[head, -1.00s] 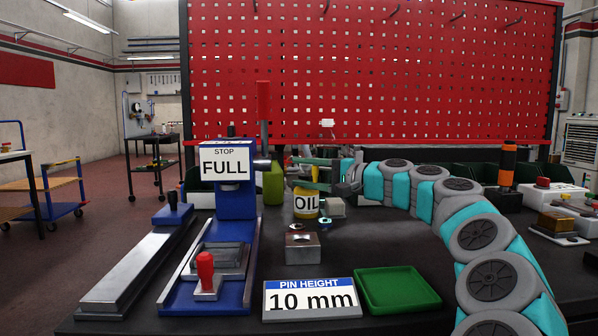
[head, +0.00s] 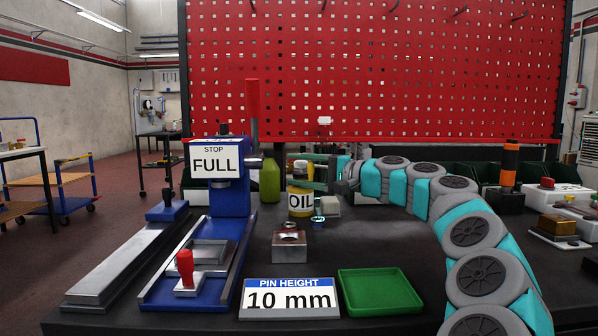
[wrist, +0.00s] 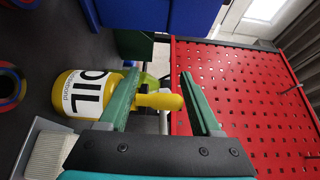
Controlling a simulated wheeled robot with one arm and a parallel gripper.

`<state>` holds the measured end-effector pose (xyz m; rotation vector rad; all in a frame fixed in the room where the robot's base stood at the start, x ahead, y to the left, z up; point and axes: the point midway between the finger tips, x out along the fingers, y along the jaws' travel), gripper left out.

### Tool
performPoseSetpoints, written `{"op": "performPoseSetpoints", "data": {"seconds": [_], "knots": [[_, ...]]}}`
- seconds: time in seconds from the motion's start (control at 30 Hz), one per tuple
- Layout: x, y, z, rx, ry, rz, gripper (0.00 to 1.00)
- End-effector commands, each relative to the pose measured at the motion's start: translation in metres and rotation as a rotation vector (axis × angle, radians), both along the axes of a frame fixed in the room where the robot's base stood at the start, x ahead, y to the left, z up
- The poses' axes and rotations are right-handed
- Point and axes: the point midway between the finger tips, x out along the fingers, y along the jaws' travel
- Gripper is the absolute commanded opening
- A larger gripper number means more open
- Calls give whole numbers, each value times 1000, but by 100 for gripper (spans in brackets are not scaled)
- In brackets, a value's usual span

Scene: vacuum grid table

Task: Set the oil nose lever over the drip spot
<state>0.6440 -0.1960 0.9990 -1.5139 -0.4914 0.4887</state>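The yellow oil can (head: 300,203), labelled OIL, stands on the dark bench behind a small metal block. In the wrist view it lies sideways at the left (wrist: 68,92), with a yellow knob-ended part (wrist: 160,101) reaching between my fingers. My gripper (head: 312,172) is at the can's top, its green fingers one above the other. In the wrist view my gripper (wrist: 163,108) is open, and a gap shows between the knob and the right-hand finger. I cannot tell whether the other finger touches the can. I cannot make out the drip spot for sure.
A blue press (head: 232,195) marked FULL stands left of the can. The metal block (head: 289,244) is in front of it. A PIN HEIGHT 10 mm sign (head: 289,298) and an empty green tray (head: 380,291) lie at the front. A green bottle (head: 269,180) stands close behind-left.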

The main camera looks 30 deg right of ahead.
Motion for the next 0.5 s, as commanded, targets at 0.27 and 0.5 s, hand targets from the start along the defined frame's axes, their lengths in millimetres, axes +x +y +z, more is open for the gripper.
{"op": "performPoseSetpoints", "data": {"seconds": [0.27,0.5], "knots": [[-4,-3,-1,-1,1,1,65],[-29,-21,0,-1,-2,-1,65]]}}
